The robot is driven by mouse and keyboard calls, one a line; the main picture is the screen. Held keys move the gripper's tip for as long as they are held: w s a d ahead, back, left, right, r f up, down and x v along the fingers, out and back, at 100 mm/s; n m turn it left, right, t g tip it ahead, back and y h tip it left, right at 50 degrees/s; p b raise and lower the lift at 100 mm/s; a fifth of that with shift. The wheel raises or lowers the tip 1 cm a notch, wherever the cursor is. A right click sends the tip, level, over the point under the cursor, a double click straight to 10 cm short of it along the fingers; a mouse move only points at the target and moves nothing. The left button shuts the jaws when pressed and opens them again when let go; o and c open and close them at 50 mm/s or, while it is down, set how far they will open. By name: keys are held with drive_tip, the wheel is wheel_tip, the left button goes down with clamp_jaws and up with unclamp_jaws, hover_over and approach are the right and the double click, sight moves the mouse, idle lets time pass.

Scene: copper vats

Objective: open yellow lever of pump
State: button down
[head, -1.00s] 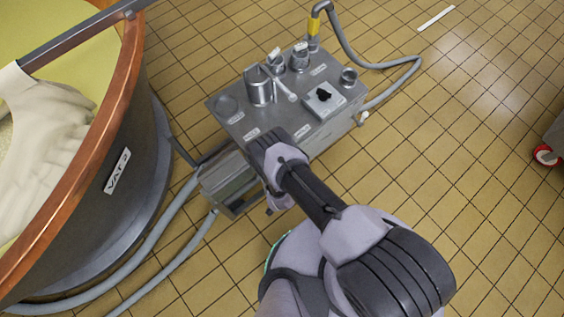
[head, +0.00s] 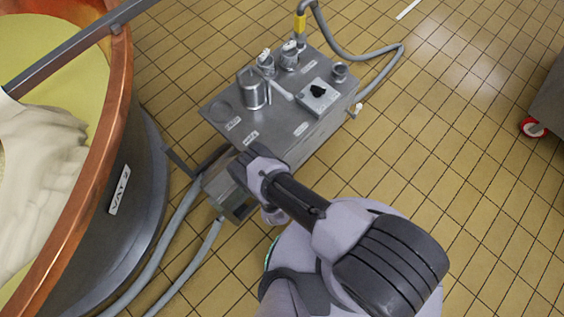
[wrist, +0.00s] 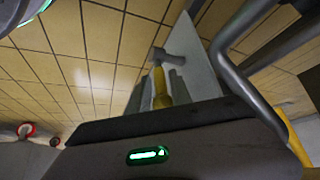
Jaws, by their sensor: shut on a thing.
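The pump (head: 285,140) is a grey metal box on the tiled floor, with fittings on top. My gripper (wrist: 163,92) is at its near side, low in front of the top edge; in the head view my wrist hides the fingers. In the wrist view the two grey fingers are shut on the yellow lever (wrist: 159,82), one finger on each side of it. The lever's far end meets a grey fitting. The lever cannot be seen in the head view, and its angle is hard to judge.
The copper-rimmed vat (head: 119,120) stands close on the left. Hoses (head: 180,225) run along the floor between it and the pump. Another hose with a yellow band (head: 300,24) rises behind the pump. Open floor (head: 460,190) lies to the right, with a red-wheeled object (head: 533,128) at the edge.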

drive_tip(key=c, duration=1.4)
unclamp_jaws()
drive_tip(key=shift+w+r, duration=0.1)
drive_tip(key=shift+w, duration=0.05)
drive_tip(key=p+v, duration=1.4)
drive_tip(key=v, duration=0.3)
drive_tip(key=shift+r, duration=0.2)
